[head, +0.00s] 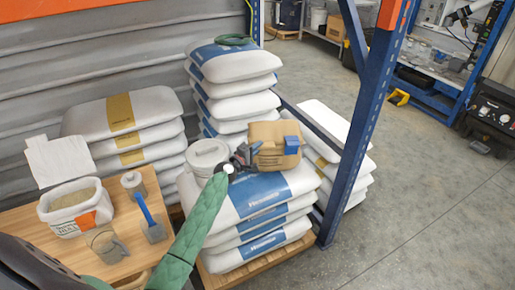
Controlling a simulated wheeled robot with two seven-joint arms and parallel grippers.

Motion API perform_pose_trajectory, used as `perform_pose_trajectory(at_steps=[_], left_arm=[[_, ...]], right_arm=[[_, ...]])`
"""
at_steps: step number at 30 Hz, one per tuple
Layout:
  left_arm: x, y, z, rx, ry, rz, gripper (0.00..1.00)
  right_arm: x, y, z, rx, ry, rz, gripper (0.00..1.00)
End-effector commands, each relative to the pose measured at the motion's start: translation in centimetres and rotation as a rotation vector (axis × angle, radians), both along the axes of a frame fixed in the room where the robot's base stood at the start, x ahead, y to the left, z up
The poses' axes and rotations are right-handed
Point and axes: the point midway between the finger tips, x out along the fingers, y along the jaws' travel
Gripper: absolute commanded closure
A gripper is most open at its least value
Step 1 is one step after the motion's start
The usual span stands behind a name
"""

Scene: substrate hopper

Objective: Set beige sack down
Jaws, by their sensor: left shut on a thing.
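The beige sack (275,137) is a small tan block-shaped bag with a blue patch on its front right. It is over the top of the front stack of white and blue sacks (262,190); I cannot tell whether it rests on them or hangs just above. My left gripper (248,155), at the end of a green-sleeved arm, is at the left side of the beige sack and shut on it. The fingertips are partly hidden against the sack. My right gripper is not in the head view.
A white lidded bucket (207,155) stands close left of the gripper. A taller sack stack (232,85) with a green coil on top rises behind. A blue rack post (350,130) stands to the right. A wooden table (75,250) holds a tub, jug and scoop.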

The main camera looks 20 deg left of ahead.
Motion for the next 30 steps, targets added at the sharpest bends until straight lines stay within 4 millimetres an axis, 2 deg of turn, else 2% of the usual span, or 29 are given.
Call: perform_pose_trajectory(at_steps=[2,3,6,16,19,22,24,30], left_arm=[[0.0,0.0,0.2,0.0,-0.003,0.001,1.0],[0.0,0.0,-0.1,0.0,0.0,0.0,0.86],[0.0,0.0,0.0,0.0,0.0,0.0,0.66],[0.0,0.0,0.1,0.0,0.0,0.0,0.66],[-0.6,0.2,-0.1,0.001,0.0,0.0,0.66],[-1.8,0.5,-0.3,0.003,0.0,0.0,0.66],[-2.8,0.8,-0.2,0.002,0.0,0.0,0.66],[-6.3,1.6,-0.2,0.002,-0.001,0.0,0.66]], right_arm=[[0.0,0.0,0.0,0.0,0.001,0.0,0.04],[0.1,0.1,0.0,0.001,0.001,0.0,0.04],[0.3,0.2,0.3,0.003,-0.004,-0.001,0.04],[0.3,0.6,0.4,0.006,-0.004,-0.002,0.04],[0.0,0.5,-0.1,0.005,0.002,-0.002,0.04],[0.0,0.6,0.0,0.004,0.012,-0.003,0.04],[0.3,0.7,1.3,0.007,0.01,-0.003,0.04],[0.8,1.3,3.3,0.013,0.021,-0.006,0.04]])
